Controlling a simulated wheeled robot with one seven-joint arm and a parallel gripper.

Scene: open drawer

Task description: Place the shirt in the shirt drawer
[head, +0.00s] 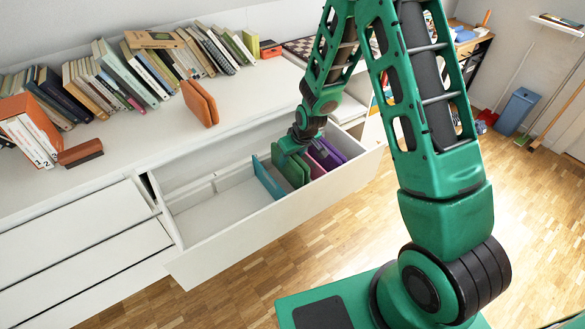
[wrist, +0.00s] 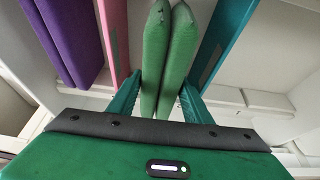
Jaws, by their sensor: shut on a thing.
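The green folded shirt (wrist: 165,60) stands on edge between the two fingers of my gripper (wrist: 157,98) in the wrist view. The fingers are shut on it. In the head view the green shirt (head: 291,171) is inside the open white drawer (head: 250,232), with my gripper (head: 291,148) above and partly hiding it. A purple folded item (wrist: 68,40) stands in the drawer too, and also shows in the head view (head: 326,154). A pink panel (wrist: 115,40) and a teal panel (wrist: 222,42) stand either side of the green shirt. Whether the shirt touches the drawer floor is unclear.
The drawer's left part is empty beyond the teal panel (head: 268,180). Rows of books (head: 130,75), an orange-brown folder (head: 199,103) and a brown block (head: 80,153) sit on the white top. A blue bin (head: 517,111) stands on the wooden floor at the right.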

